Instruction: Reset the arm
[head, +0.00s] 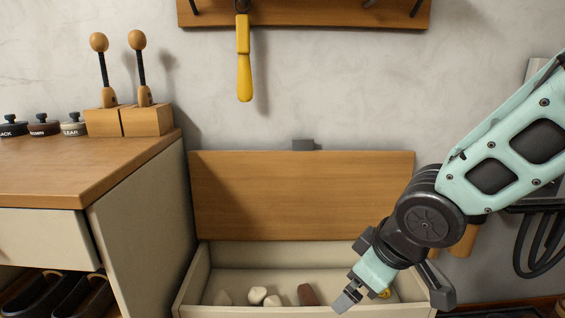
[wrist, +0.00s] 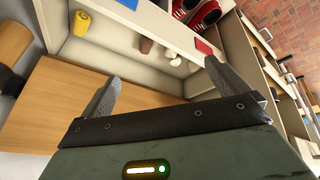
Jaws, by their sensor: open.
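My gripper (head: 392,296) is in the lower right of the head view, at the end of my mint-green arm, in front of and above the right part of an open tub (head: 192,283). In the wrist view its two dark fingers (wrist: 157,95) are spread apart with nothing between them. The tub's wooden lid (head: 300,195) stands raised against the wall. Inside the tub are pale lumps (head: 258,295), a brown piece (head: 307,295) and a yellow item (wrist: 94,40), partly hidden by my gripper in the head view.
A yellow-handled tool (head: 244,65) hangs above the lid. Dark coiled cable (head: 540,240) hangs at the right.

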